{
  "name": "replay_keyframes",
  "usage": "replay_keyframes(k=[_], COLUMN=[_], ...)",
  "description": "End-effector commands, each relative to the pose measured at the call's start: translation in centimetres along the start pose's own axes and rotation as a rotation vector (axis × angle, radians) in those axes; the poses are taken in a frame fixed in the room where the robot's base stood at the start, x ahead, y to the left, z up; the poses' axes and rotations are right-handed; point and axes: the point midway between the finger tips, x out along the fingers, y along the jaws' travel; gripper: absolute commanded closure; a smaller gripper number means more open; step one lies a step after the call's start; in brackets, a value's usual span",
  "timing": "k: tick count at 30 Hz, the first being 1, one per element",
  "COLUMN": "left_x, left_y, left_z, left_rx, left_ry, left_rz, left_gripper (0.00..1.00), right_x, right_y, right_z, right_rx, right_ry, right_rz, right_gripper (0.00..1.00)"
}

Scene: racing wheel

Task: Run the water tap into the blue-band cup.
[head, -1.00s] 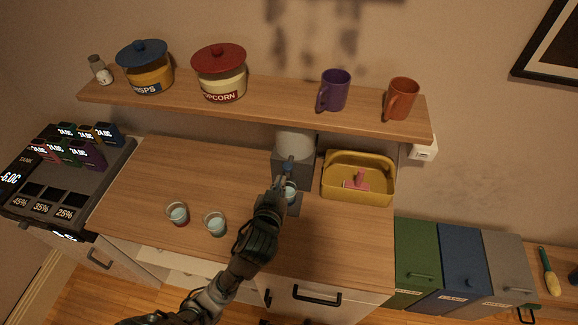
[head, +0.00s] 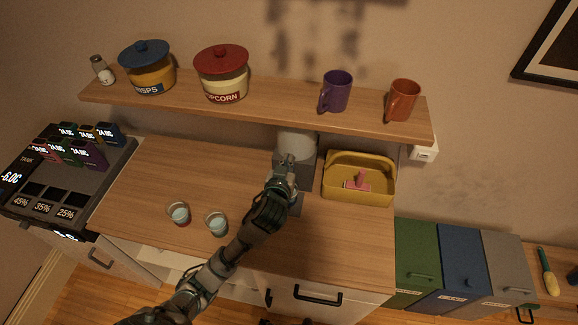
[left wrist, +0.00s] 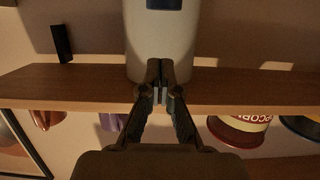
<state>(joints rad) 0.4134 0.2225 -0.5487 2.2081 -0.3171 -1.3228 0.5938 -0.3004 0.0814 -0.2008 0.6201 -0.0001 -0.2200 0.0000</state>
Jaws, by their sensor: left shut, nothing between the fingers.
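The water dispenser (head: 297,146), a white tank on a grey body, stands at the back of the wooden counter; its white tank also shows large in the left wrist view (left wrist: 160,40). My left gripper (head: 286,160) is shut and empty in front of it, its closed tips (left wrist: 160,82) over the tank in the wrist view. I cannot tell whether they touch it. The tap and the spot below it are hidden behind my gripper and arm. Two clear cups, a left one (head: 178,214) and a right one (head: 216,225), stand on the counter; I cannot make out a blue band on either.
A yellow caddy (head: 358,190) with a pink item stands right of the dispenser. A shelf (head: 270,108) above holds two jars, a purple mug (head: 335,92) and an orange mug (head: 402,100).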

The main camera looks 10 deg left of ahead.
Motion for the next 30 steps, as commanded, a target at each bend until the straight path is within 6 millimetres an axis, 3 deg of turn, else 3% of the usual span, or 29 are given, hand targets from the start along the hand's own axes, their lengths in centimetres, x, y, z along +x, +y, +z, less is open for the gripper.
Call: replay_keyframes(k=[2, 3, 9, 23, 30], left_x=[1.6, 1.7, 2.1, 2.4, 2.9], left_y=[-0.1, -0.1, 0.2, 0.2, 0.1], left_z=[-0.1, 0.8, 3.2, 3.9, 6.3], left_rx=[0.001, 0.003, 0.002, 0.001, -0.001], left_ry=[-0.001, -0.004, -0.001, 0.000, -0.006], left_rz=[-0.003, -0.002, -0.001, 0.000, -0.001], left_gripper=[1.00, 1.00, 1.00, 1.00, 1.00], right_x=[-0.2, -0.2, -0.2, -0.2, 0.6], right_y=[0.1, 0.1, 0.1, -0.1, -0.1], right_z=[0.0, 0.0, 0.0, -0.1, 0.0], right_rx=[0.000, 0.000, 0.000, 0.002, 0.002], right_ry=[0.000, 0.000, 0.000, 0.001, 0.000], right_rz=[0.001, 0.001, 0.001, -0.001, -0.001], right_gripper=[0.60, 0.60, 0.60, 0.60, 0.60])
